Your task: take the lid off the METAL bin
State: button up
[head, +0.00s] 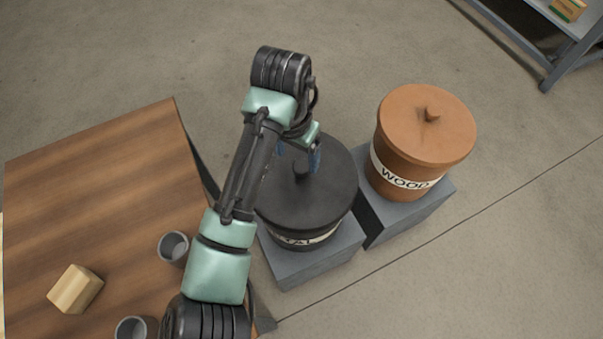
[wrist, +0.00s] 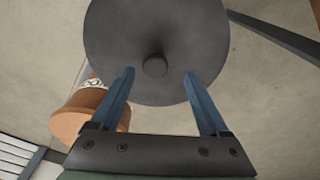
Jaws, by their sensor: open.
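The METAL bin (head: 303,238) is dark and stands on a grey block; its label is partly hidden, with only the last letters showing. Its round black lid (head: 335,186) is on it, with a small knob (head: 301,169) in the middle. In the wrist view the lid (wrist: 157,25) fills the upper middle and the knob (wrist: 155,66) shows near its centre. My gripper (wrist: 158,72) is open and empty above the lid, its two blue fingers on either side of the knob in the picture. In the head view my gripper (head: 300,157) is over the knob, partly covered by my arm.
An orange-brown WOOD bin (head: 399,151) with its lid on stands close by on the right. A wooden table (head: 100,190) at the left holds a wooden block (head: 75,289) and two grey cups (head: 173,247). A shelf (head: 570,30) stands at the top right.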

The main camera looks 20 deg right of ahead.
aim_at(301, 165)
jog(key=f, duration=0.1)
jog(key=f+b, duration=0.1)
jog(key=f, duration=0.1)
jog(key=d+f+b, duration=0.1)
jog(key=f, duration=0.1)
jog(key=shift+r, duration=0.1)
grip_shut()
